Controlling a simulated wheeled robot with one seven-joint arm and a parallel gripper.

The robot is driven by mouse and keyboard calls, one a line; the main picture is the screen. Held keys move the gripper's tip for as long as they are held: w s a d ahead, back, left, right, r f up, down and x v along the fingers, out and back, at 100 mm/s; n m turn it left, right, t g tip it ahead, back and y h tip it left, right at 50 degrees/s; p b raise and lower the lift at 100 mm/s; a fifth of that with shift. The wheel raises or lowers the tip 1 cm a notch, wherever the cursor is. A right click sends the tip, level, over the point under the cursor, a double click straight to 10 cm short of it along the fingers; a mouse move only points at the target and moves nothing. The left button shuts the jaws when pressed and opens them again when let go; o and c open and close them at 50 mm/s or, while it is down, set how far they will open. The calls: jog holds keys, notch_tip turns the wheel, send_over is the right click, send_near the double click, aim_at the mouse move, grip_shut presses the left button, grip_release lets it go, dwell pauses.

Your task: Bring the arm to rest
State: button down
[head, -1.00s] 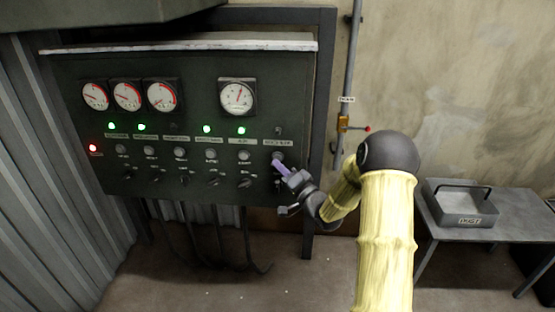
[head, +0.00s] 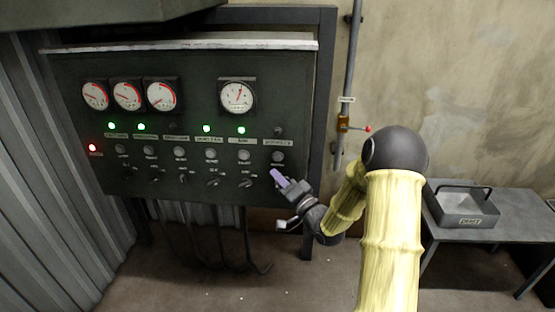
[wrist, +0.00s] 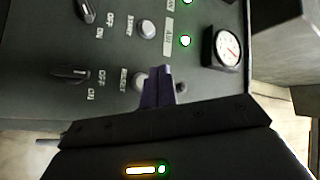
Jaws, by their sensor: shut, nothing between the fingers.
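My gripper (head: 279,179) is in front of the lower right part of the dark control panel (head: 100,185) in the head view. Its purple fingers are shut with nothing between them. In the wrist view my gripper (wrist: 158,88) shows its fingers pointing at the panel face, near a button and a switch. Whether the fingertips touch the panel cannot be told. My arm reaches in from the lower right, bent at the elbow.
The panel carries dial gauges (head: 237,96), several green lamps, a red lamp (head: 92,147), buttons and rotary switches. A pipe with a red-handled valve (head: 345,124) runs up the wall. A grey tray (head: 462,222) stands on a metal table (head: 515,215) at right. Cables hang below the panel.

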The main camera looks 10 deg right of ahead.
dwell(0.3)
jog(key=s+f+n+g+h, duration=0.3)
jog(key=s+g+h, duration=0.35)
jog(key=s, duration=0.75)
jog(key=s+f+n+g+h, duration=0.3)
jog(key=s+g, duration=0.7)
jog(key=s, duration=0.3)
notch_tip(320, 180, up, 17)
jog(key=p, duration=1.7)
jog(key=shift+s+a, duration=0.15)
jog(key=shift+a, duration=0.1)
jog(key=shift+f+t+y, duration=0.1)
jog(key=shift+t+y, duration=0.15)
